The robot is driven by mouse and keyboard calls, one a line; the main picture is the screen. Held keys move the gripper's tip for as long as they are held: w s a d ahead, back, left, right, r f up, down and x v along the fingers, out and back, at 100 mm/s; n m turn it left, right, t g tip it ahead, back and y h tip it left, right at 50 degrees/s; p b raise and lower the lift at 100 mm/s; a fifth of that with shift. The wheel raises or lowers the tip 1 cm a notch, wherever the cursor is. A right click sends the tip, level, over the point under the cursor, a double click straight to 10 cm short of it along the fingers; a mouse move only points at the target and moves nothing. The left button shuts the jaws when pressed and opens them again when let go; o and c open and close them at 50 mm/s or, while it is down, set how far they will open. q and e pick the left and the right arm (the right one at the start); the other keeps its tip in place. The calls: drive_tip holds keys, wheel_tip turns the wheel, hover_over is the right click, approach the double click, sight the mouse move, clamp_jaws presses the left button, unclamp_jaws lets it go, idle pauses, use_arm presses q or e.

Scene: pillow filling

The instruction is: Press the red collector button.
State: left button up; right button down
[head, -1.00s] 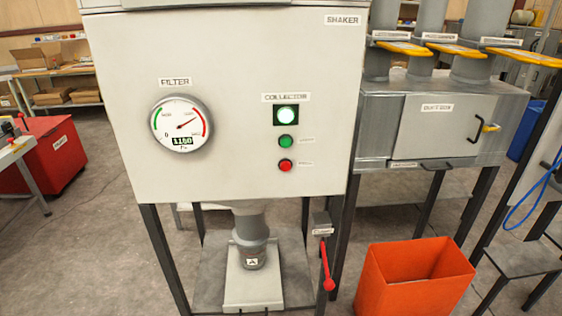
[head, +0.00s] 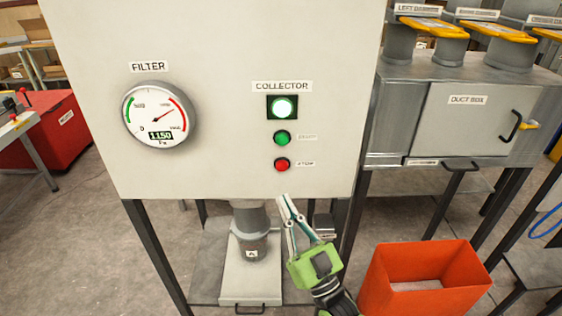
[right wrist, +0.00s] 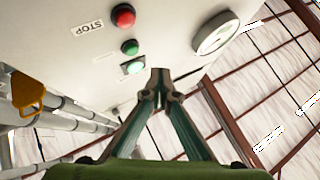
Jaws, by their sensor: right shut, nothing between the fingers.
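The red collector button (head: 282,164), beside a STOP label, sits on the white panel of the cabinet (head: 220,60). A green button (head: 282,138) and a lit green lamp (head: 282,106) are above it, under the COLLECTOR label. In the right wrist view the red button (right wrist: 123,15) shows near the top, with the green button (right wrist: 130,47) below it. My right gripper (head: 284,200) is shut and empty. Its tips appear just below the red button in the head view, apart from it. It also shows in the right wrist view (right wrist: 160,75). My left gripper is out of view.
A round filter gauge (head: 160,115) is left of the buttons, its display reading about 1150 Pa. An orange bin (head: 425,280) stands on the floor at right. A grey duct box (head: 465,120) stands right of the cabinet. The panel front around the buttons is clear.

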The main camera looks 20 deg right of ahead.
sight(282, 166)
drive_tip(key=shift+s+a+r, duration=0.15)
drive_tip(key=shift+r, duration=0.15)
drive_tip(key=shift+w+d+f+b, duration=0.1)
drive_tip(key=shift+w+d+b, duration=0.45)
drive_tip(key=shift+w, duration=0.9)
drive_tip(key=shift+w+d+r+b, duration=0.1)
drive_tip(key=shift+w+d+b, duration=0.2)
drive_tip(key=shift+w+b, duration=0.8)
drive_tip(key=shift+w+d+f+b, duration=0.1)
drive_tip(key=shift+w+d+b, duration=0.25)
drive_tip(key=shift+w, duration=1.4)
drive_tip(key=shift+d, duration=0.1)
